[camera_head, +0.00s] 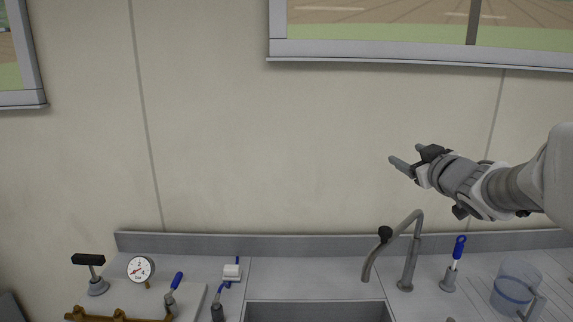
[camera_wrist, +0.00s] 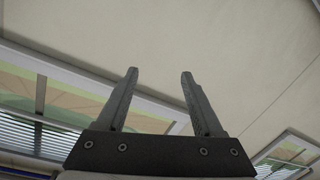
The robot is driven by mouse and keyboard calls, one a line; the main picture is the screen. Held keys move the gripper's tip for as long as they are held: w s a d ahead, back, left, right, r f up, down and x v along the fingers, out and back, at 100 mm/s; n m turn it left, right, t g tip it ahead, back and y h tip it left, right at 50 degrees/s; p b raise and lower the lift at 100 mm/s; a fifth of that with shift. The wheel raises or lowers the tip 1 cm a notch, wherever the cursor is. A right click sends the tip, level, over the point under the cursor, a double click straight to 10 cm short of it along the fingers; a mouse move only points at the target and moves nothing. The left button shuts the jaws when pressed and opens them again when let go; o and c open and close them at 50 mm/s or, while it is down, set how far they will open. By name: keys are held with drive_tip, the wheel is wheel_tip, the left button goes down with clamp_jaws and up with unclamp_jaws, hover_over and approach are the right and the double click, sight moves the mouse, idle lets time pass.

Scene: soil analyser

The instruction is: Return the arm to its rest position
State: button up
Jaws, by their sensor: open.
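My gripper (camera_head: 404,157) is raised in the right half of the head view, in front of the beige wall and well above the counter. Its fingers point to the left. In the wrist view my gripper (camera_wrist: 160,75) has its two fingers spread apart with nothing between them. Behind them are the plain wall or ceiling surface and the windows. My gripper touches nothing.
Below is a grey counter with a sink (camera_head: 318,311), a tap (camera_head: 412,250), a blue-handled tool (camera_head: 457,250), a clear jug (camera_head: 512,287), a pressure gauge (camera_head: 140,268) and a black-handled tool (camera_head: 92,270). A window (camera_head: 420,50) is above. The space left of my gripper is clear.

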drive_tip(key=s+a+f+m+g, duration=0.1)
drive_tip(key=s+a+f+g, duration=0.2)
drive_tip(key=s, duration=0.7)
drive_tip(key=s+a+f+m+g, duration=0.2)
drive_tip(key=s+a+f+g, duration=0.2)
drive_tip(key=s+f, duration=0.3)
drive_tip(key=s+a+f+m+g+h, duration=0.1)
drive_tip(key=s+a+f+g, duration=0.3)
drive_tip(key=s, duration=1.1)
drive_tip(key=shift+a+f+m, duration=0.35)
drive_tip(key=shift+f+m, duration=0.25)
drive_tip(key=shift+m, duration=0.1)
drive_tip(key=shift+d, duration=0.15)
